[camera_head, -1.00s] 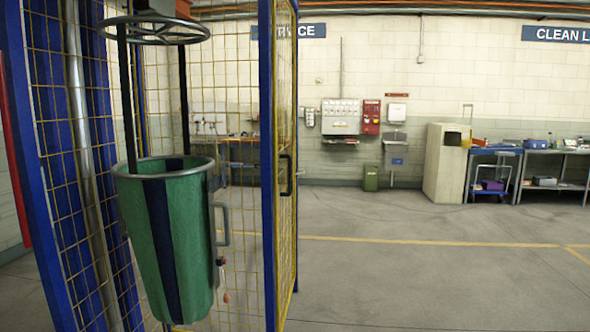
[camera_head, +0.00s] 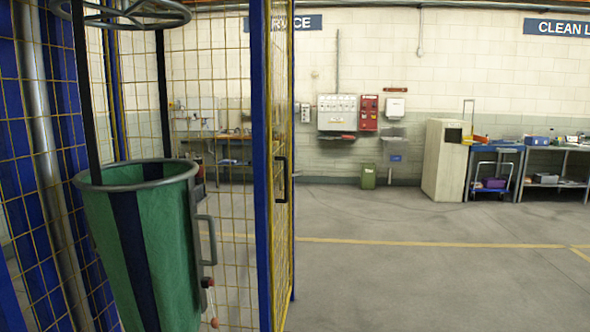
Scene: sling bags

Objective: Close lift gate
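The lift gate (camera_head: 284,140) is a yellow mesh panel with a blue edge post and a black handle (camera_head: 281,179). It stands swung out at the front of the cage, seen nearly edge-on. To its left is the blue-framed mesh cage (camera_head: 48,190) of the lift. A green and dark blue sling bag (camera_head: 170,250) hangs inside by black straps from a round grey ring (camera_head: 140,12). My gripper is not in this view.
Open grey floor (camera_head: 420,265) with yellow lines lies right of the gate. A beige cabinet (camera_head: 442,160), a blue trolley (camera_head: 492,170), a workbench (camera_head: 555,150) and a small green bin (camera_head: 368,176) stand along the far wall.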

